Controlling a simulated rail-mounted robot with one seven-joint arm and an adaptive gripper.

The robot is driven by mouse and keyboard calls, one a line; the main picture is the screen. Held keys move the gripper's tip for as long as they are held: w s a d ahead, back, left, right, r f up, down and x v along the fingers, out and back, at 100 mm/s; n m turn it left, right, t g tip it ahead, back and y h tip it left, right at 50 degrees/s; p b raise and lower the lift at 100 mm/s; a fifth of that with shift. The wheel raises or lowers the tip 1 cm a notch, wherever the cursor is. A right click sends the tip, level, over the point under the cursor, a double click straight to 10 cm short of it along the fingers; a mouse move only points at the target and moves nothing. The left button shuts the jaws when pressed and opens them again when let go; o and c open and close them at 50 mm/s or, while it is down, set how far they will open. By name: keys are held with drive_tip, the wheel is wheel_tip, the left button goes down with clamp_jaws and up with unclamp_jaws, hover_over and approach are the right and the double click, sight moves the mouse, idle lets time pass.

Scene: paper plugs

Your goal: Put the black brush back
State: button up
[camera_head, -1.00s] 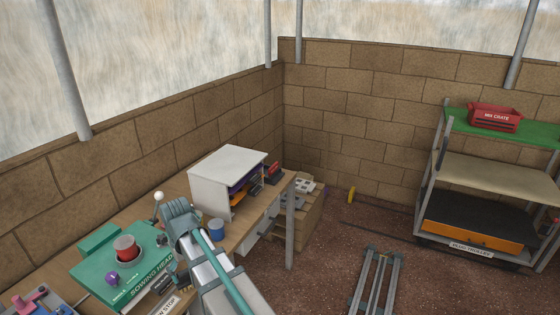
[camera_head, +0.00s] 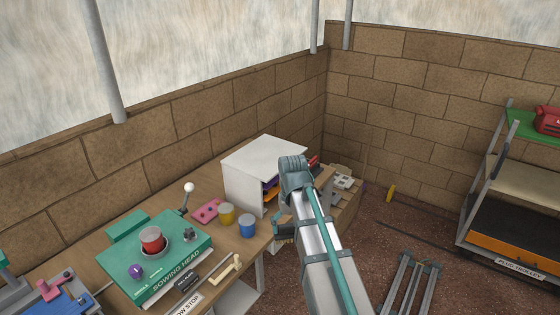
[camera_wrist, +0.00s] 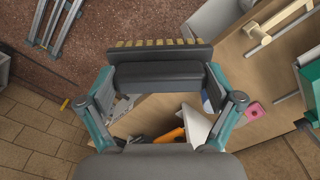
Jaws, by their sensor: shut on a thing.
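The black brush (camera_wrist: 158,54) shows large in the wrist view, with a row of tan bristles along its far edge. My gripper (camera_wrist: 160,76) is shut on the brush, its teal fingers coming in from both sides. A white open-fronted cabinet (camera_head: 262,158) stands on the bench behind my arm, with orange and purple things inside. My arm hides part of its front.
The wooden bench (camera_head: 222,262) holds the green sowing head (camera_head: 180,250), a yellow pot (camera_head: 226,213), a blue pot (camera_head: 247,226) and a white-knobbed lever (camera_head: 188,188). A plug trolley (camera_head: 520,268) stands at right.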

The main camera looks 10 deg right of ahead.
drive_tip(key=w+a+r+n+b, duration=0.1)
drive_tip(key=w+r+n, duration=0.3)
drive_tip(key=w+r, duration=1.75)
drive_tip(key=w+f+p, duration=0.2)
drive_tip(key=w+f, duration=0.1)
drive_tip(key=w, duration=0.1)
drive_tip(key=w+d+f+p, duration=0.1)
drive_tip(key=w+f+p, duration=0.1)
drive_tip(key=w+f, duration=0.1)
drive_tip(key=w+f+p, duration=0.1)
drive_tip(key=w+f, duration=0.2)
drive_tip(key=w, duration=0.2)
drive_tip(key=shift+w+d+p, duration=0.2)
drive_tip(key=shift+w+p, duration=0.1)
drive_tip(key=shift+p, duration=0.1)
drive_tip(key=shift+f+p, duration=0.5)
drive_tip(key=shift+f, duration=1.3)
drive_tip(key=shift+f, duration=0.2)
drive_tip(key=o, duration=0.8)
